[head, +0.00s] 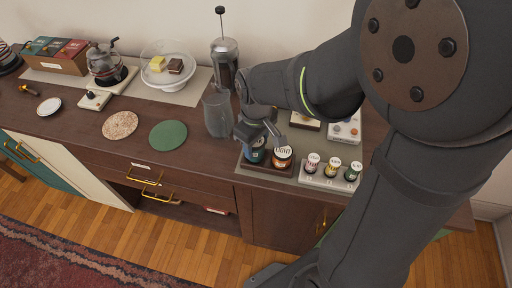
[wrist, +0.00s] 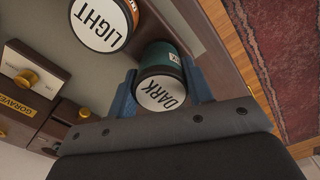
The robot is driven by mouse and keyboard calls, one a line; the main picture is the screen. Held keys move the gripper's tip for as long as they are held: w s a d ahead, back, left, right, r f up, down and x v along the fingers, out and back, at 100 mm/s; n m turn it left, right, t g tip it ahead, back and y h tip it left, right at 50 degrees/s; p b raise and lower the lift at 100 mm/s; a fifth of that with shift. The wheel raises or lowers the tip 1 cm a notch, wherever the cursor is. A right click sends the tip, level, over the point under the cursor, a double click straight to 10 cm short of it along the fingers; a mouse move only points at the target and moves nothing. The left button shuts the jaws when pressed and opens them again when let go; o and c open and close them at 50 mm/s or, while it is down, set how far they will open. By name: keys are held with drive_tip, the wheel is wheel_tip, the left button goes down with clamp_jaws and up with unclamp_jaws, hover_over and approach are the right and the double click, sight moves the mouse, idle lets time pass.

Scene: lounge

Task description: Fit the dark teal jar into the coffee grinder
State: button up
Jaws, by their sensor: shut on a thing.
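The dark teal jar (head: 256,153) has a white lid reading DARK, which shows clearly in the wrist view (wrist: 163,93). My gripper (head: 258,139) is over it, with one blue finger on each side of the jar (wrist: 160,85), shut on it. The jar stands at the dark wooden tray (head: 268,169); I cannot tell whether it is lifted. An orange jar with a lid reading LIGHT (head: 283,157) stands beside it. A wooden box with brass knobs (wrist: 35,85) shows in the wrist view; I cannot tell if it is the coffee grinder. My arm hides part of the counter.
A clear glass vessel (head: 217,112) and a French press (head: 225,62) stand left of my gripper. Small lidded pots (head: 329,169) stand in a row to the right. A green round mat (head: 168,135) lies bare at left. The counter's front edge is close to the tray.

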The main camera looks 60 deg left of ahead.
wheel_tip(320, 180, up, 6)
drive_tip(key=shift+r, duration=0.25)
drive_tip(key=shift+w+a+r, duration=0.55)
drive_tip(key=shift+a+r, duration=0.3)
drive_tip(key=shift+a, duration=0.05)
drive_tip(key=w+a+r, duration=0.2)
drive_tip(key=w+a, duration=0.7)
drive_tip(key=w, duration=0.2)
drive_tip(key=w+a+r, duration=0.2)
drive_tip(key=w+a, duration=0.8)
drive_tip(key=shift+d+f, duration=0.15)
drive_tip(key=shift+f, duration=1.35)
drive_tip(key=shift+d+f, duration=0.1)
drive_tip(key=shift+f, duration=1.35)
drive_tip(key=shift+f, duration=1.35)
drive_tip(key=o, duration=1.1)
drive_tip(key=shift+o, duration=0.2)
drive_tip(key=shift+r, duration=0.1)
